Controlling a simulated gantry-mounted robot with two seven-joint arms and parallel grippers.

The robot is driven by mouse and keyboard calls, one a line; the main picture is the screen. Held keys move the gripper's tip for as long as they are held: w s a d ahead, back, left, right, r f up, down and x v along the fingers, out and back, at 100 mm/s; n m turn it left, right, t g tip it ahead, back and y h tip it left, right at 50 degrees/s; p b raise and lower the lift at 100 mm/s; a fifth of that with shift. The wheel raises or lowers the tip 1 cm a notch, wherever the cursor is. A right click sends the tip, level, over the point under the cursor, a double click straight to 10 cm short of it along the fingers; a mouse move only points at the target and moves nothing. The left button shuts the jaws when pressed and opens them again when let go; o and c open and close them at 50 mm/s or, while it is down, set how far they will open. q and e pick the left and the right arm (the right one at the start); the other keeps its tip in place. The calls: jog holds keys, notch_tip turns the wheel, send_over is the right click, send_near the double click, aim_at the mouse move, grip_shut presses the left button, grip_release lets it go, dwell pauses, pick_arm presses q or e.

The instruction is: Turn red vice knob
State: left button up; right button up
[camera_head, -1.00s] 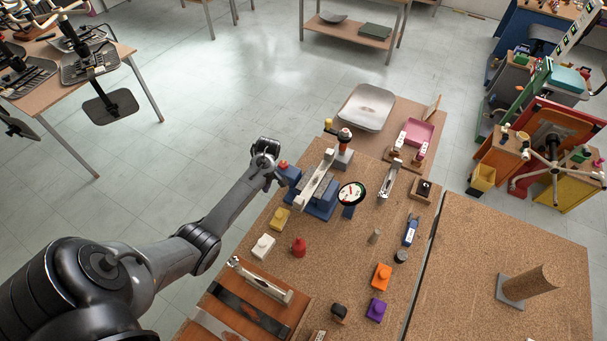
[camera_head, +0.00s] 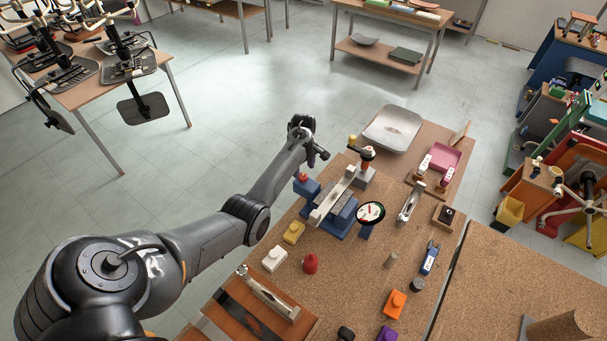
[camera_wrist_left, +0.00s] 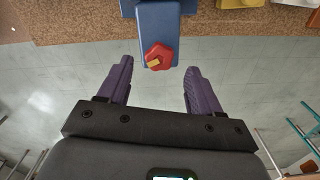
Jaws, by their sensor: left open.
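The red vice knob (camera_wrist_left: 159,56) is a small lobed knob with a yellow mark on the end of the blue vice (camera_wrist_left: 158,22), in the left wrist view. In the head view the knob (camera_head: 302,177) shows only as a bit of red at the left end of the blue vice (camera_head: 340,217). My left gripper (camera_wrist_left: 156,75) is open, with one purple finger to each side below the knob. The fingers are apart from the knob and hold nothing. In the head view the left gripper (camera_head: 314,157) is just past the table's left edge, near the knob. My right gripper is not in view.
The cork-topped table (camera_head: 350,275) holds a round dial (camera_head: 370,212), a red weight-like piece (camera_head: 310,263), yellow (camera_head: 294,232) and white blocks (camera_head: 274,259), and a blue tool (camera_head: 430,258). Open floor lies left of the table.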

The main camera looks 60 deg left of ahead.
aim_at(303, 177)
pick_arm(q)
jog(key=shift+f, duration=1.95)
jog(key=c, duration=1)
jog(key=shift+c, duration=0.2)
jog(key=shift+m, duration=0.3)
